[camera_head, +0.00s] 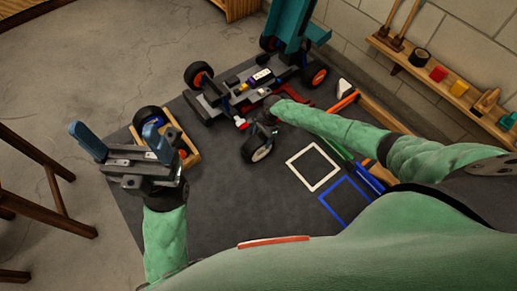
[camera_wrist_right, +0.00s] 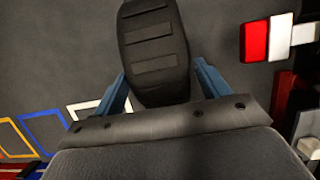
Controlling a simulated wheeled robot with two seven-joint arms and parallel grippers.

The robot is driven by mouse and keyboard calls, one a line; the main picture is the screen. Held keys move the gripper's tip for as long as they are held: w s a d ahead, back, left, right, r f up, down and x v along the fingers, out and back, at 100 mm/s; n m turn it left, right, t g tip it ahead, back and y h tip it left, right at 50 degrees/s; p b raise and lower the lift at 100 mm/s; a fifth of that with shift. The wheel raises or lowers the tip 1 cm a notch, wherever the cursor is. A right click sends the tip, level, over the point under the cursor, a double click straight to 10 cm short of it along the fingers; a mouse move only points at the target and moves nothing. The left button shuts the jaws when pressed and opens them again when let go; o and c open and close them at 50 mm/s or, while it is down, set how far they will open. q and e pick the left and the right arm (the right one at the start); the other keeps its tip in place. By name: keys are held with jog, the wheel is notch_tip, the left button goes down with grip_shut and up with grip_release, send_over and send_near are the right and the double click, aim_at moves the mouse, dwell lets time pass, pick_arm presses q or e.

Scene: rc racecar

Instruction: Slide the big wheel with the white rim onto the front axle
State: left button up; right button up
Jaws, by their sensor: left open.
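The big wheel with the white rim (camera_head: 262,152) is a black tyre beside the car, above the dark mat. My right gripper (camera_head: 266,128) is shut on it; in the right wrist view the tyre (camera_wrist_right: 155,50) sits between the two blue fingers (camera_wrist_right: 162,90). The racecar (camera_head: 250,88) stands on the mat with orange-rimmed wheels on other corners. A red and white stub (camera_head: 241,123), seemingly the front axle end, sticks out just left of the wheel, apart from it; it also shows in the right wrist view (camera_wrist_right: 268,38). My left gripper (camera_head: 121,140) is open and empty at left.
A wooden tray (camera_head: 190,156) with a dark wheel (camera_head: 149,116) lies beyond my left gripper. White (camera_head: 314,166) and blue (camera_head: 347,203) square outlines mark the mat. Tools lie at its right edge. A shelf (camera_head: 440,85) with coloured items lines the wall. A wooden stool stands far left.

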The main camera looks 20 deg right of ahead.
jog(key=c, duration=1.1)
jog(key=shift+r+p, duration=2.3)
jog(key=shift+p, duration=0.6)
